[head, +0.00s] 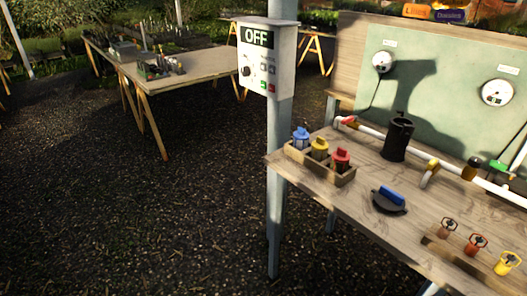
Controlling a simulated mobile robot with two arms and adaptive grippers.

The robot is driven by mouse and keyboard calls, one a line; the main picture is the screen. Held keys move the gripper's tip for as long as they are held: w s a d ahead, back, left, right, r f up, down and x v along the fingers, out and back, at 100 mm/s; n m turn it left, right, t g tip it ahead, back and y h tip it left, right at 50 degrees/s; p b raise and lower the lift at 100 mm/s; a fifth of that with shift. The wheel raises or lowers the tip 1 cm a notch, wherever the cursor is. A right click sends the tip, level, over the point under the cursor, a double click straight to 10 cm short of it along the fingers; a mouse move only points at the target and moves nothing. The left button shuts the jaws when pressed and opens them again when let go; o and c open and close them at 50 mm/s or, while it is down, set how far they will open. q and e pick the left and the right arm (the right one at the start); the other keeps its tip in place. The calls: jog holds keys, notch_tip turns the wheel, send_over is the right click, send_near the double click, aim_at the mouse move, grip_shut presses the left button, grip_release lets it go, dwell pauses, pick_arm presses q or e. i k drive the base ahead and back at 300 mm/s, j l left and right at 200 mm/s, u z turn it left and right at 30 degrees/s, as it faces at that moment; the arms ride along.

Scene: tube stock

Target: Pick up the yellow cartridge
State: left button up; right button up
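The yellow cartridge (320,148) stands upright in the middle of a small wooden box (322,174) at the left end of the workbench. A blue cartridge (300,138) is on its left and a red cartridge (341,159) on its right in the same box. The lower part of the yellow cartridge is hidden by the box wall. Neither of my grippers shows in the head view.
A post with a control box (265,58) reading OFF stands left of the workbench (370,225). A black cylinder (397,138), a black disc with a blue handle (389,200) and white piping stand nearby. A second table (190,68) is farther back. The gravel floor is clear.

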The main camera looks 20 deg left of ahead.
aim_at(319, 147)
jog(key=u, duration=0.1)
jog(key=i+j+z, duration=0.2)
jog(key=i+j, duration=0.15)
jog(key=i+j+z, duration=0.2)
jog(key=j, duration=0.3)
jog(key=i+j+z, duration=0.25)
jog(key=i+j, duration=0.15)
jog(key=j, duration=0.1)
